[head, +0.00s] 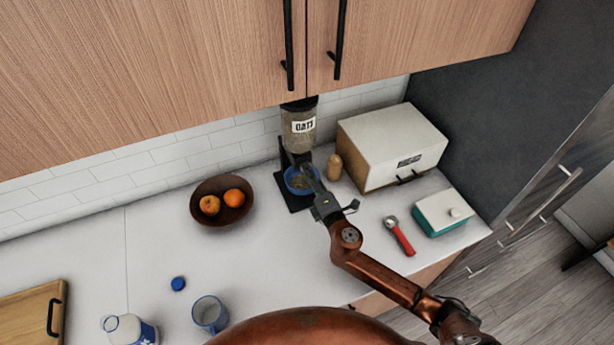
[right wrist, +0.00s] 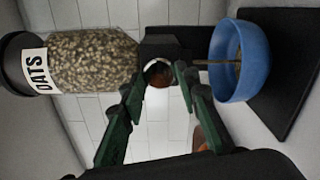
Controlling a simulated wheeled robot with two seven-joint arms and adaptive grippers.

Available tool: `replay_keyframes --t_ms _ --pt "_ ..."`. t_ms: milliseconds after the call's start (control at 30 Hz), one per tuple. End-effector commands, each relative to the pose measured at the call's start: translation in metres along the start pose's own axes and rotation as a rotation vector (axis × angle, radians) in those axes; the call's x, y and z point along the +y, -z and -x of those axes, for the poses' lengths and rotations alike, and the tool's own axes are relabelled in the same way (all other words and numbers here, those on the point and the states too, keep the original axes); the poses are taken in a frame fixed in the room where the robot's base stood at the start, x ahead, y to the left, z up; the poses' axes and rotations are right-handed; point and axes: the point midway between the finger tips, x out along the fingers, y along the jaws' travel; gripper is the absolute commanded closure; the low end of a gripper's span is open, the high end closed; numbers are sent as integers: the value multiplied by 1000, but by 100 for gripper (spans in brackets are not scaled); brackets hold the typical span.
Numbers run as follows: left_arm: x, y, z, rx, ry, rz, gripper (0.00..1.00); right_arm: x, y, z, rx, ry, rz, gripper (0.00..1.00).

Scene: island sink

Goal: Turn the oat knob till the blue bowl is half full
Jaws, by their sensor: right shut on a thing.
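The oat dispenser has a clear jar (head: 298,130) labelled OATS, full of oats in the right wrist view (right wrist: 95,62). The blue bowl (head: 291,188) stands on the dispenser's black base, under the spout; it also shows in the right wrist view (right wrist: 228,84). A thin brown stream runs from the spout into the bowl. Some oats show inside, but the exact level is hard to tell. My right gripper (head: 311,180) is shut on the round dark knob (right wrist: 158,74) on the dispenser's front. My left gripper is out of view.
A brown bowl of oranges (head: 222,213) stands left of the dispenser. A bread box (head: 385,150), wooden shaker (head: 334,167), red-handled tool (head: 400,236) and teal butter dish (head: 440,222) stand right. A blue mug (head: 210,313) and bottle (head: 122,331) stand in front. Cabinets hang above.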

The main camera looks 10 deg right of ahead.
Motion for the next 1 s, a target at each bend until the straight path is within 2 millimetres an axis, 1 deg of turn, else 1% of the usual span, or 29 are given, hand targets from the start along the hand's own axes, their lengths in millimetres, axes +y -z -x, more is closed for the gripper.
replay_keyframes --t_ms 200,500,700,1000 --pt "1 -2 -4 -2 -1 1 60 -2 -3 0 -8 3 -202 95" --pt "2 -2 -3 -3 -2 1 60 -1 -3 0 -9 3 -414 95" --pt "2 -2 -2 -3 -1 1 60 -2 -4 0 -9 3 -497 95" --pt "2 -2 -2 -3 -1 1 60 -2 -4 0 -9 4 -541 95"
